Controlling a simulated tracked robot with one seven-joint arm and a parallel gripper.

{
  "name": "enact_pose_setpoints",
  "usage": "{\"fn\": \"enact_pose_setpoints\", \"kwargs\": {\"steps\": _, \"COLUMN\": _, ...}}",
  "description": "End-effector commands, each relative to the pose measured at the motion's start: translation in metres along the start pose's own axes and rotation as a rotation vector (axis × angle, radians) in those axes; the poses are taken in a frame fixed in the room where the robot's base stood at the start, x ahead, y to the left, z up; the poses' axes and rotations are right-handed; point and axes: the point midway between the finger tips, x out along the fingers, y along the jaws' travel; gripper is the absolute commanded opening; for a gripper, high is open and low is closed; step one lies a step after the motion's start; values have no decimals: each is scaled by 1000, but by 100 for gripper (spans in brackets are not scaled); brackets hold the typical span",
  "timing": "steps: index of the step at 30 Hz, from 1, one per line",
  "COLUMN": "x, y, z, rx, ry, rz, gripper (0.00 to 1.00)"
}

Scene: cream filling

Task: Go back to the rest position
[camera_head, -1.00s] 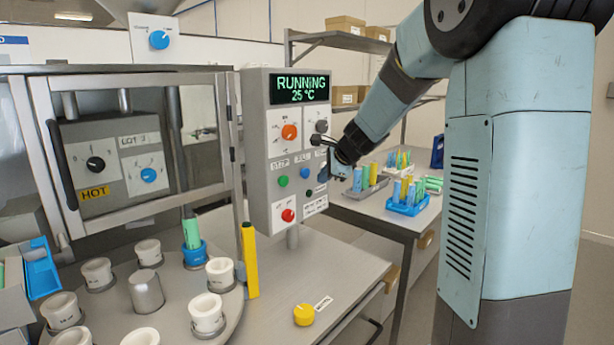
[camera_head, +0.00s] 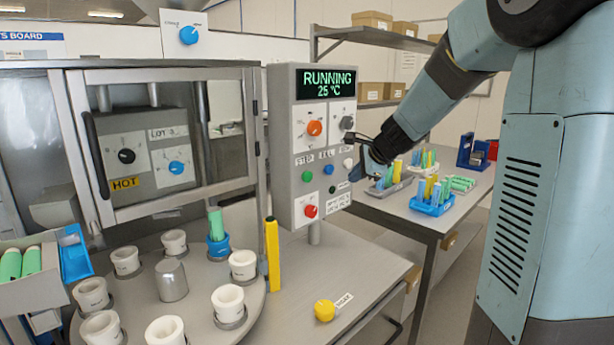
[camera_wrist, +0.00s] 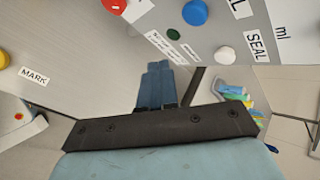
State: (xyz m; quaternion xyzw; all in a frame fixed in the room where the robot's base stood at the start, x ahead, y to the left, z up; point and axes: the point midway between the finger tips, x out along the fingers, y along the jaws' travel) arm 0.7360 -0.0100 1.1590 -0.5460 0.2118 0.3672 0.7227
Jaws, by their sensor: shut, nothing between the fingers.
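My gripper (camera_head: 368,163) is to the right of the control panel (camera_head: 284,160), level with its lower buttons. In the wrist view the two blue fingers of my gripper (camera_wrist: 158,80) lie together, shut and empty. The panel's screen (camera_head: 326,84) reads RUNNING 25 °C. In the wrist view the fingers show in front of the panel's lower edge, with the blue button (camera_wrist: 195,12) and the white SEAL button (camera_wrist: 224,54) above them. Whether the fingers touch the panel cannot be told.
A round table with several white cups (camera_head: 228,303) stands at the front left. A yellow bar (camera_head: 272,255) stands upright beside it. A yellow MARK knob (camera_head: 324,310) is on the bench. Behind my gripper, a side table holds a blue rack (camera_head: 432,207).

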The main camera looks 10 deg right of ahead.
Motion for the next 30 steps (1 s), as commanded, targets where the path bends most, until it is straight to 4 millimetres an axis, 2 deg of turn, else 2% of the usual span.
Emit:
{"fn": "enact_pose_setpoints", "kwargs": {"steps": 5, "x": -40, "y": 24, "z": 23, "rx": -213, "ry": -21, "rz": 30, "gripper": 0}}
{"fn": "enact_pose_setpoints", "kwargs": {"steps": 9, "x": -76, "y": 55, "z": 41, "rx": -439, "ry": -33, "rz": 68, "gripper": 0}}
{"fn": "enact_pose_setpoints", "kwargs": {"steps": 15, "x": -122, "y": 104, "z": 58, "rx": -759, "ry": -34, "rz": 131, "gripper": 0}}
{"fn": "enact_pose_setpoints", "kwargs": {"steps": 22, "x": -169, "y": 163, "z": 64, "rx": -1119, "ry": -10, "rz": 220, "gripper": 0}}
{"fn": "enact_pose_setpoints", "kwargs": {"steps": 30, "x": -212, "y": 226, "z": 55, "rx": -1490, "ry": 45, "rz": 351, "gripper": 0}}
